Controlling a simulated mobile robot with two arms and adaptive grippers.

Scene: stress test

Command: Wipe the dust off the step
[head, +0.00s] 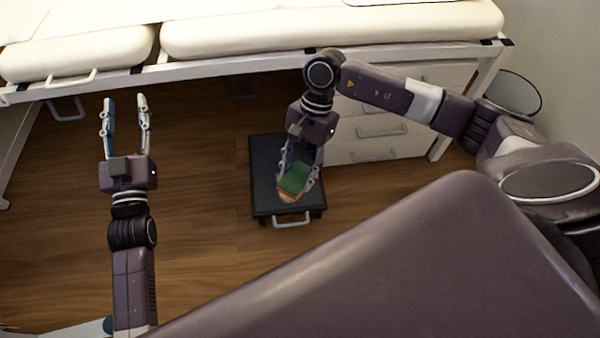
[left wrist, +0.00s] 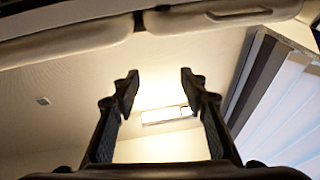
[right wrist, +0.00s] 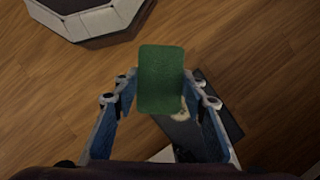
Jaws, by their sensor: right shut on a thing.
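The step (head: 263,175) is a low black stool with a pale handle at its near edge, standing on the wood floor. It also shows partly in the right wrist view (right wrist: 218,110), behind the fingers. My right gripper (head: 297,185) is shut on a green pad (head: 294,178) with a tan edge, over the near part of the step. The pad fills the space between the fingertips in the right wrist view (right wrist: 160,75). I cannot tell whether it touches the step. My left gripper (head: 125,102) is open and empty, left of the step.
A padded cream bench or couch (head: 330,28) runs across the back. White drawers (head: 375,135) stand beside the step at right. A dark round-rimmed bin (head: 515,92) is at the far right. The floor (head: 200,200) left of the step is clear.

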